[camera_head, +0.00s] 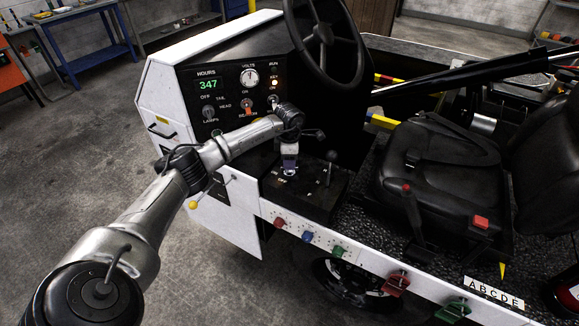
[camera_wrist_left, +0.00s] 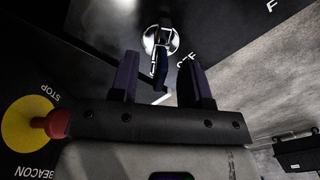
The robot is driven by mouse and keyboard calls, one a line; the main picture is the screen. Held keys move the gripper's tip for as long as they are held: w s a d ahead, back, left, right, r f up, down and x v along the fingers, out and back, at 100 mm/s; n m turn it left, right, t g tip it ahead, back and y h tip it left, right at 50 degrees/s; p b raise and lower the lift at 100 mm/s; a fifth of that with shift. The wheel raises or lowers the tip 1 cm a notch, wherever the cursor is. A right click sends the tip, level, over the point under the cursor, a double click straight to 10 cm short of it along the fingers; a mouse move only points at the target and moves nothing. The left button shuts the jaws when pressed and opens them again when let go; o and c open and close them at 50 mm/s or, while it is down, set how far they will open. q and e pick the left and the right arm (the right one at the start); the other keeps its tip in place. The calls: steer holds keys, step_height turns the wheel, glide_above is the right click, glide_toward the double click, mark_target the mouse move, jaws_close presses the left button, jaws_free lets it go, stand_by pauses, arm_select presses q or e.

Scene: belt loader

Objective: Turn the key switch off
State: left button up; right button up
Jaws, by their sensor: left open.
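The key switch (camera_head: 289,173) is on the black console beside the driver's seat, with ON/OFF lettering around it. In the left wrist view the key switch (camera_wrist_left: 160,40) is a bright metal ring. A dark, narrow key (camera_wrist_left: 160,70) appears to stand out of it towards the camera. My left gripper (camera_head: 290,158) points down just above the switch. Its fingers (camera_wrist_left: 160,80) are apart, one on each side of the key, with visible gaps; I cannot tell whether either touches it. The gripper partly hides the switch in the head view. My right gripper is not in view.
A black lever (camera_head: 328,172) stands just right of the switch. The dash panel (camera_head: 228,95) and steering wheel (camera_head: 330,40) rise behind my arm. A red knob on a yellow disc (camera_wrist_left: 22,125) is close to the gripper. The black seat (camera_head: 435,160) is to the right.

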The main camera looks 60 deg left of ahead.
arm_select(q)
steer(key=shift+f, duration=1.4)
jaws_close()
